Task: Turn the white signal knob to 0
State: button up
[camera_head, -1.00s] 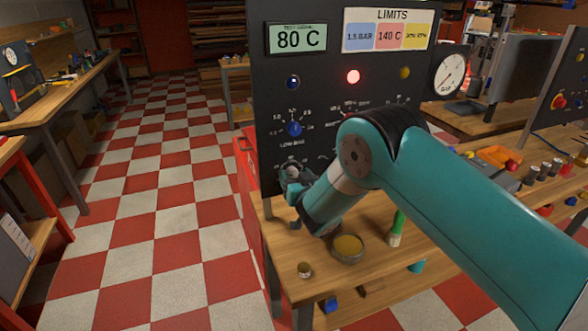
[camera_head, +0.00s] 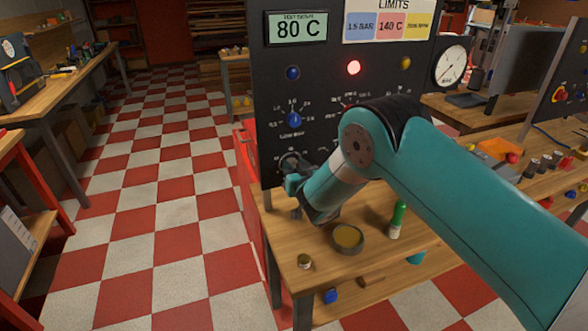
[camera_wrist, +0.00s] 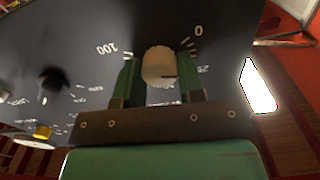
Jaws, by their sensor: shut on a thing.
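The white signal knob (camera_wrist: 158,64) is on the dark panel, between the two fingers of my gripper (camera_wrist: 160,74) in the wrist view. The fingers are shut on its sides. Printed scale marks show around it, with 100 at the upper left and 0 at the upper right. I cannot read clearly which mark the knob points to. In the head view my gripper (camera_head: 291,165) is at the panel's lower left, and it mostly hides the knob there.
The panel (camera_head: 268,105) also carries a blue knob (camera_head: 295,120), a lit red lamp (camera_head: 354,67) and a display (camera_head: 296,28) reading 80 C.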

jog(key=n+b, duration=0.5)
jog(key=n, duration=0.4)
jog(key=shift+a+b, duration=0.1)
jog(key=shift+b, duration=0.3)
dwell(0.4)
jog(key=o, duration=0.9)
